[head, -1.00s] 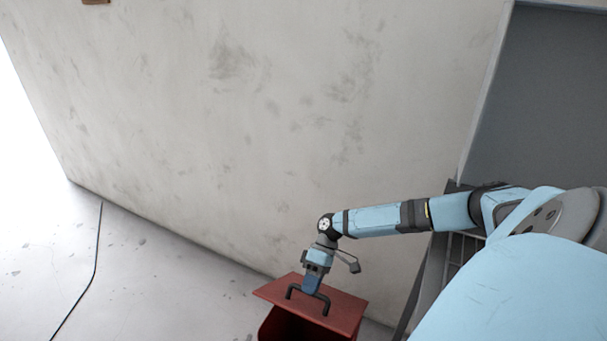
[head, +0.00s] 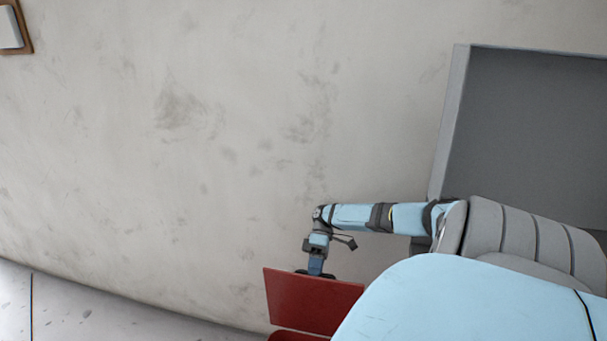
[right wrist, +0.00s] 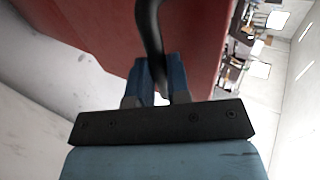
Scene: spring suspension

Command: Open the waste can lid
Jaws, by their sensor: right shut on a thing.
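The red waste can lid (head: 312,302) stands tilted up steeply at the bottom of the head view. A strip of the red can (head: 290,337) shows below it; the rest is cut off by the frame. My right gripper (head: 315,272) is at the lid's top edge. In the right wrist view, the blue fingers (right wrist: 160,85) are shut on the dark handle bar (right wrist: 152,40), with the red lid (right wrist: 90,25) close behind. My left gripper is in neither view.
A grey wall (head: 200,150) stands close behind the lid. A dark grey recess or panel (head: 530,140) is at the right. Bare floor (head: 80,315) with a thin cable (head: 31,310) is at lower left.

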